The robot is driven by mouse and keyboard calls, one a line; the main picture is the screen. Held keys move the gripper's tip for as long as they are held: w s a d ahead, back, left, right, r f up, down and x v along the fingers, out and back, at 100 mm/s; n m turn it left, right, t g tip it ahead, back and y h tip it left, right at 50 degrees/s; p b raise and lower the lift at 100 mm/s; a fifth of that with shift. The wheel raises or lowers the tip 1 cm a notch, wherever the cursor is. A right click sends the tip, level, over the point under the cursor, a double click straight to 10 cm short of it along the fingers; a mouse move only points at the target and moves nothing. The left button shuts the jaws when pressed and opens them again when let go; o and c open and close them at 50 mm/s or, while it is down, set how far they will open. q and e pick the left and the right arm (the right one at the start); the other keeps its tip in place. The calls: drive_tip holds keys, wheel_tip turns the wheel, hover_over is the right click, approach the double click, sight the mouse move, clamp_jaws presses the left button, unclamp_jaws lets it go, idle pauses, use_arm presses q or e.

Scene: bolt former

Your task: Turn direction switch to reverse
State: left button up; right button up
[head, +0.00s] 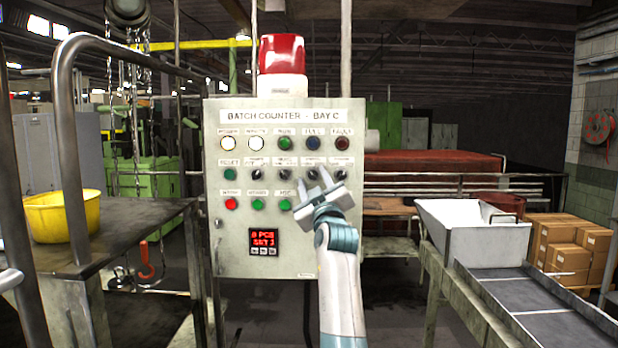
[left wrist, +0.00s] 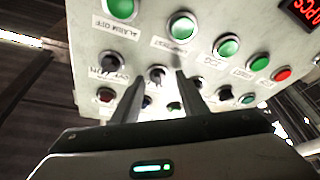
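The grey control panel (head: 255,255) faces me, headed "BATCH COUNTER - BAY C". Its middle row has a green button (head: 228,173) and several black selector switches, including one at the far right (head: 343,176). Their small labels are too blurred to tell which is the direction switch. My left gripper (head: 312,192) is in front of the panel's right half, hiding part of the bottom row. In the left wrist view its two fingers (left wrist: 157,98) are apart, with one black switch (left wrist: 157,73) showing between them; I cannot tell whether they touch it. My right gripper is not in view.
Round green buttons (left wrist: 181,25) and a red one (left wrist: 283,74) lie close to the switches. A red beacon (head: 282,55) tops the panel. A table with a yellow bowl (head: 62,215) stands left; a metal chute (head: 530,295) stands right.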

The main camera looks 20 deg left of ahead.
use_arm(q)
drive_tip(key=shift+r, duration=0.1)
drive_tip(key=shift+s+d, duration=0.1)
drive_tip(key=shift+d, duration=0.05)
clamp_jaws()
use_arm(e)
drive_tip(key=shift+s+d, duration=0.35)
